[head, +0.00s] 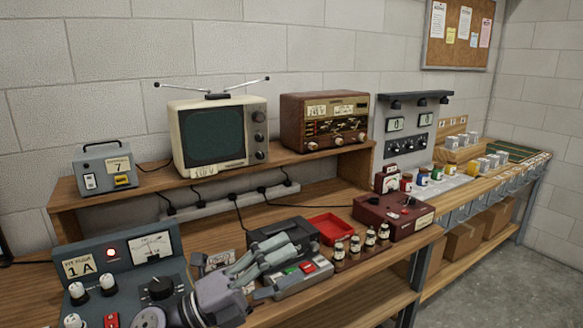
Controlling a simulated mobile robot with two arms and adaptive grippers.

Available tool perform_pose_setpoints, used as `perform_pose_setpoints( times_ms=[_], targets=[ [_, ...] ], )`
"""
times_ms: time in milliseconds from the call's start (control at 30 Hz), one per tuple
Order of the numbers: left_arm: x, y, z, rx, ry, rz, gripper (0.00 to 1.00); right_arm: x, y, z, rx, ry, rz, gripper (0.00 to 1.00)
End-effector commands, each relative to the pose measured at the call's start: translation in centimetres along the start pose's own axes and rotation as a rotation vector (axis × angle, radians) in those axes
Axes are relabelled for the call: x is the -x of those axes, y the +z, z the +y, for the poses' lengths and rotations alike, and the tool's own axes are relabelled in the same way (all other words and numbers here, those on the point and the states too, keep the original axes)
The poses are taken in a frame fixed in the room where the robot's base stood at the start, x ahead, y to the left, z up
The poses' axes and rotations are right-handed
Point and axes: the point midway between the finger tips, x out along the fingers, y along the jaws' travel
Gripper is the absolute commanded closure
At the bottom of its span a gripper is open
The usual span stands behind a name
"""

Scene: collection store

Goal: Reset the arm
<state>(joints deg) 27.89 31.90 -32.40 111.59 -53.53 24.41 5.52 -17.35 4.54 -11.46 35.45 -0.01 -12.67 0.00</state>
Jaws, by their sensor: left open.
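My left gripper (277,266) reaches in from the bottom of the head view over the wooden workbench. Its grey fingers are apart, with nothing seen held between them. They overlap, in the picture, a black box (283,232) and a grey device with green and red buttons (305,277); I cannot tell whether they touch either. My right gripper is not in view.
A grey-blue test panel (125,262) with knobs and a meter stands at the left. A red tray (330,228), several small bottles (355,246) and a dark red instrument box (394,214) are to the right. A shelf (215,178) carries a television (218,137) and a radio (325,120).

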Motion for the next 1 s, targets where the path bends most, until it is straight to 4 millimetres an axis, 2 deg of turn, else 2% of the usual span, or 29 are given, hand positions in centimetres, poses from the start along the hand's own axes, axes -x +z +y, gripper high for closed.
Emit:
perform_pose_setpoints(
  times_ms=[100, 200, 267, 333, 433, 567, 600, 700, 833, 1000],
  targets=[
    [1.9, 2.6, -0.2, 0.207, -0.109, -0.276, 0.32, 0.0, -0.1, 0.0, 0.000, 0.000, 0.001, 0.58],
    [5.1, 5.0, 1.1, 0.388, -0.158, -0.522, 0.32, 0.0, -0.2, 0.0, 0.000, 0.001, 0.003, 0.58],
    [7.6, 6.0, 2.7, 0.499, -0.168, -0.671, 0.32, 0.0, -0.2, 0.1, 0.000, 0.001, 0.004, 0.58],
    [10.8, 6.6, 5.1, 0.630, -0.162, -0.846, 0.32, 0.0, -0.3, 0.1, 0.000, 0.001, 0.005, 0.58],
    [16.0, 5.9, 9.2, 0.821, -0.120, -1.092, 0.32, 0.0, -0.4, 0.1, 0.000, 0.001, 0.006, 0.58],
    [23.0, 2.0, 14.8, 1.068, -0.009, -1.398, 0.32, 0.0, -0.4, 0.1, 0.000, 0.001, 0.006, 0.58],
    [24.9, 0.2, 16.3, 1.139, 0.035, -1.482, 0.32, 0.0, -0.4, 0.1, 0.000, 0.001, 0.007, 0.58],
    [28.9, -4.4, 19.0, 1.289, 0.150, -1.656, 0.32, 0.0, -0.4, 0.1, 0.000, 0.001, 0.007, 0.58],
    [32.5, -10.0, 20.8, 1.435, 0.289, -1.816, 0.32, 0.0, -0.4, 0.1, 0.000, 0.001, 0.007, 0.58],
    [35.5, -16.4, 21.4, 1.578, 0.454, -1.958, 0.32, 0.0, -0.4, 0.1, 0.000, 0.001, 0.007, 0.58]
  ],
)
